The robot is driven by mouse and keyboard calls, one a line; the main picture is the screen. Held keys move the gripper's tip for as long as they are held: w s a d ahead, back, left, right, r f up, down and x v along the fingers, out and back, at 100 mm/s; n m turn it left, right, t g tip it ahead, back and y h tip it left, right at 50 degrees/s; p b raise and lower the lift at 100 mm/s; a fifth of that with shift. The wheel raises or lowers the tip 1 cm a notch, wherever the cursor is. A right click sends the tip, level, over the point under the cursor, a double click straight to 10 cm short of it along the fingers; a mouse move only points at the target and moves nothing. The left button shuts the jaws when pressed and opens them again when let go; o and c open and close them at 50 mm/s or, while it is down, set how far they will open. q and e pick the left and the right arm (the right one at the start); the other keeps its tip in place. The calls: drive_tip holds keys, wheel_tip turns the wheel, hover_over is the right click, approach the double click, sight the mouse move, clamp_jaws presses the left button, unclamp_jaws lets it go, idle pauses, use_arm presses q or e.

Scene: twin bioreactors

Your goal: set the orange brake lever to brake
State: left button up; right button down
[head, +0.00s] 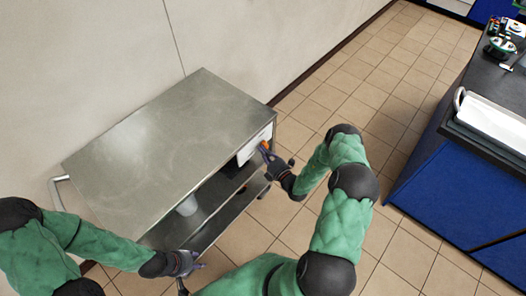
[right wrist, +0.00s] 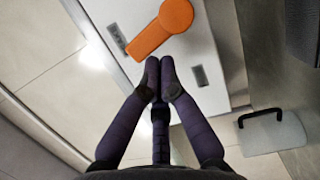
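The orange brake lever (right wrist: 160,28) is on a white panel (right wrist: 213,96) at the end of a steel cart. In the right wrist view its round hub is at upper right and its arm points down-left. In the head view the lever (head: 263,146) is a small orange spot, partly hidden by my right gripper (head: 269,156). In the right wrist view that gripper (right wrist: 160,68) has its fingertips together, with nothing between them, just below the lever's arm. Contact is unclear. My left gripper (head: 197,267) is by the cart's near side, too small to read.
The cart's steel top (head: 170,140) is bare. Two grey marks (right wrist: 201,76) are on the panel. A blue bench (head: 450,180) with a white tray (head: 490,124) stands right; tiled floor between is clear.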

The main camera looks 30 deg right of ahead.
use_arm(q)
drive_tip(key=shift+r+p, duration=0.35)
drive_tip(key=shift+r, duration=0.05)
use_arm(e)
drive_tip(key=shift+w+d+r, duration=0.1)
drive_tip(key=shift+d+r, duration=0.15)
drive_tip(key=shift+r, duration=0.05)
idle(0.7)
idle(0.6)
